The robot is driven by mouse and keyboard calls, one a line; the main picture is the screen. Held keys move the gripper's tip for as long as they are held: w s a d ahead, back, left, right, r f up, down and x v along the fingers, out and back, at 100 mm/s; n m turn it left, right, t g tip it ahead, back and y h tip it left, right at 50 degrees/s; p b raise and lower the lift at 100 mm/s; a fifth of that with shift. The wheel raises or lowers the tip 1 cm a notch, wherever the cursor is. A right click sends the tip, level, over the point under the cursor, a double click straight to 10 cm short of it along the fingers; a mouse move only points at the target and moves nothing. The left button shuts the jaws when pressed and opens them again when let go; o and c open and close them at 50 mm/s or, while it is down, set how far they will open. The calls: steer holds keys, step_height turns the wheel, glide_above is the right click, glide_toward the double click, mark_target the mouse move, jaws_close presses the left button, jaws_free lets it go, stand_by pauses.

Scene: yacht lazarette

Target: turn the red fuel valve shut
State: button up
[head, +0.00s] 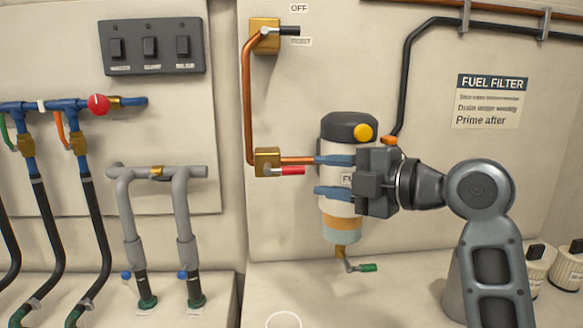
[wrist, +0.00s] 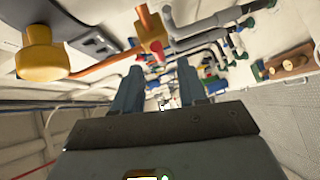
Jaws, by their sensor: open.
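The red fuel valve is a brass block (head: 267,161) on a copper pipe, with a short red handle (head: 292,171) pointing right, roughly horizontal. My gripper (head: 316,176) is open and empty, with its two blue fingers one above the other, pointing left. In the head view the red handle's end lies just left of the fingertips, at a height between them; contact is not visible. In the wrist view my gripper (wrist: 160,66) shows both fingers apart, with a brass block (wrist: 150,28) beyond them.
The fuel filter (head: 341,218) stands behind my gripper and is partly hidden by it. A black-handled valve (head: 265,36) sits above, beside an OFF label. A red round knob (head: 99,104) is on the blue pipes at left. A green-handled drain (head: 367,267) hangs below the filter.

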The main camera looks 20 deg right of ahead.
mark_target(299, 171)
steer(key=p+x, duration=0.2)
steer(key=x, duration=0.6)
steer(key=shift+r, duration=0.15)
steer(key=shift+s, duration=0.1)
jaws_close()
stand_by(0.4)
